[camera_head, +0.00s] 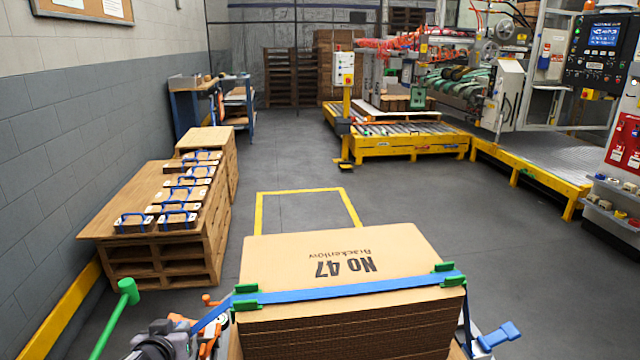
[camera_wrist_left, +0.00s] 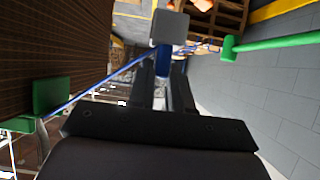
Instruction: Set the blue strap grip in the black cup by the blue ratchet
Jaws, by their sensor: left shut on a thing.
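My left gripper (camera_head: 172,343) is at the bottom left of the head view, beside the carton stack. In the left wrist view its fingers (camera_wrist_left: 163,82) are shut on the blue strap grip (camera_wrist_left: 163,58), which has a grey block (camera_wrist_left: 170,27) at its end. The blue strap (camera_head: 350,289) runs from the grip over the stack of brown blanks (camera_head: 340,250), across green corner pieces (camera_head: 246,297). A blue handled part (camera_head: 500,335), perhaps the ratchet, is right of the stack. I cannot make out the black cup. My right gripper is not in view.
A green mallet (camera_head: 128,291) stands close left of my left gripper; it also shows in the left wrist view (camera_wrist_left: 228,47). Orange parts (camera_head: 207,325) lie between gripper and stack. A wooden pallet bench (camera_head: 130,225) with several blue-handled blocks is at left.

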